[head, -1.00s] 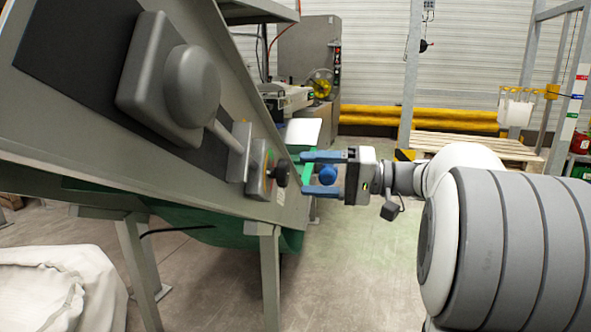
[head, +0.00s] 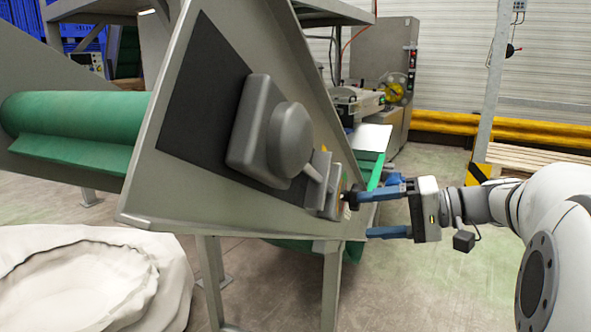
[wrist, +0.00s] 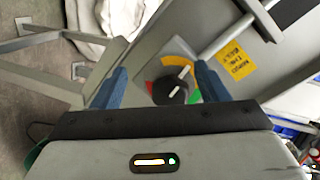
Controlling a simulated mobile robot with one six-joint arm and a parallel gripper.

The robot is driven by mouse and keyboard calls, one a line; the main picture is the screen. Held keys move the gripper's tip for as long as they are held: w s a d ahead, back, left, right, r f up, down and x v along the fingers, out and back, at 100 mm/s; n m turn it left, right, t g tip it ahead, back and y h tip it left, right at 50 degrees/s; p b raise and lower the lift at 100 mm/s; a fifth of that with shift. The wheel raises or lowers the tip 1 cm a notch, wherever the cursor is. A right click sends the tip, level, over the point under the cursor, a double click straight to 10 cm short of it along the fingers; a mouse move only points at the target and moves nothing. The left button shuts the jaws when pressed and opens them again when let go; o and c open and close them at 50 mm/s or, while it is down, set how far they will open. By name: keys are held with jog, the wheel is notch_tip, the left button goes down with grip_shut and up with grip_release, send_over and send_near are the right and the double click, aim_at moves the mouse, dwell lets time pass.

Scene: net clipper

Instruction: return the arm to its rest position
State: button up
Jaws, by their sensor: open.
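My gripper (head: 388,211) is open and empty, its two blue fingers pointing left toward the machine's side panel in the head view. In the wrist view my gripper (wrist: 158,90) has its fingers spread, and a black rotary knob (wrist: 171,87) on a red, yellow and green dial shows between them. I cannot tell whether the fingers touch the knob; its pointer line slants up to the right. In the head view the knob (head: 349,199) is small at the panel's edge, close to the fingertips. My arm (head: 550,205) reaches in from the right.
The grey machine panel (head: 185,200) carries a grey rounded handle unit (head: 290,140). A white sack (head: 90,275) lies at lower left, with a green roller (head: 75,118) above it. Yellow barriers (head: 550,132) and a pallet (head: 535,160) stand behind my arm. Floor below the gripper is clear.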

jog(key=s+a+r+g+h+p, duration=0.2)
jog(key=s+a+g+h+p, duration=0.25)
jog(key=s+h+p, duration=0.9)
jog(key=s+d+r+t+p, duration=0.1)
jog(key=p, duration=0.3)
jog(key=s+d+r+n+t+p, duration=0.1)
jog(key=r+p, duration=0.1)
jog(key=p, duration=0.3)
jog(key=shift+s+d+r+h, duration=0.15)
jog(key=shift+s+d+h, duration=0.05)
jog(key=shift+d+h, duration=0.2)
